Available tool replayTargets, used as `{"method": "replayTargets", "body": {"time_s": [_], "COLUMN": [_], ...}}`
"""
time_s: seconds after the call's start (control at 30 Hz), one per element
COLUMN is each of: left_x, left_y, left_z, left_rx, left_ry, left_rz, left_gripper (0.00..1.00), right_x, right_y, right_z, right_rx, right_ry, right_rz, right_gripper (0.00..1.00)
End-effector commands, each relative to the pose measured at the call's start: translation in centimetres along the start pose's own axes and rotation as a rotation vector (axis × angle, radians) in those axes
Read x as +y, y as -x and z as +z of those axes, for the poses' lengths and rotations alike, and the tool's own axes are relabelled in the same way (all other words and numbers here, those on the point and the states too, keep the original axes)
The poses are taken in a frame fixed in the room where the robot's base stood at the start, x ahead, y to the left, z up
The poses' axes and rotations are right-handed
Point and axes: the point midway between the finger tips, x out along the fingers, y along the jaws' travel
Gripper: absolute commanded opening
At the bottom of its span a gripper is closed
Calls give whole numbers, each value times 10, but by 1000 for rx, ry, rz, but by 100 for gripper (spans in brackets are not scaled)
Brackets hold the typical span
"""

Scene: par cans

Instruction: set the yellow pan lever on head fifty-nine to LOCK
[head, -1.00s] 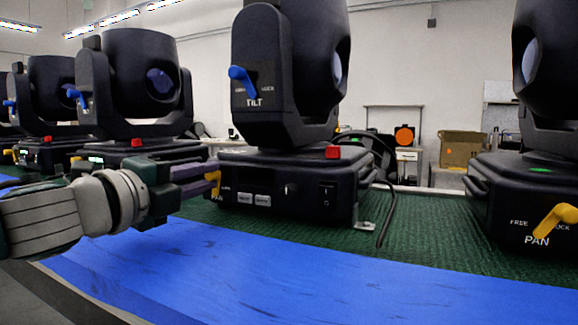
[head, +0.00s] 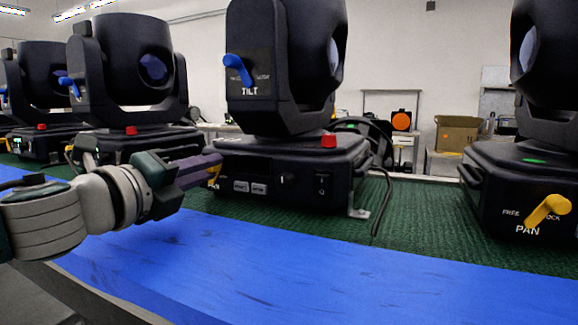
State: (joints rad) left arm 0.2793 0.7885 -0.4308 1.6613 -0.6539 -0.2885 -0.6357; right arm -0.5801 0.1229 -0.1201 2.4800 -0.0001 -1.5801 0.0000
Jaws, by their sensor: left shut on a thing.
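The moving head (head: 283,75) in the middle stands on a black base (head: 290,160) with a yellow pan lever (head: 214,172) at the base's left front. My left gripper (head: 212,168) is shut on this lever. The fingers hide most of it and the lettering around it, so I cannot tell its exact setting. No head number is readable. My right gripper is not in view.
Another head (head: 520,180) stands at the right; its yellow pan lever (head: 545,210) slants up to the right between FREE and LOCK. A blue tilt lever (head: 238,70) sits on the middle head. More heads stand at left. The blue front strip (head: 300,270) is clear.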

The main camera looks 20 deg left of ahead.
Motion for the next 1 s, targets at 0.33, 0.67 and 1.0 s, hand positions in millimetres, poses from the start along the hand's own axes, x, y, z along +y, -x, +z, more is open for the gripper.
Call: {"method": "replayTargets", "body": {"time_s": [0.33,0.67,1.0], "left_x": [0,0,2], "left_y": [0,1,38], "left_z": [0,0,-2], "left_rx": [0,0,4], "left_ry": [1,1,1], "left_rz": [0,0,3], "left_gripper": [45,52,52], "right_x": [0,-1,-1], "right_y": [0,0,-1], "right_z": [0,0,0], "right_rx": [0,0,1], "right_ry": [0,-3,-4], "right_rz": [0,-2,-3], "right_gripper": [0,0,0]}}
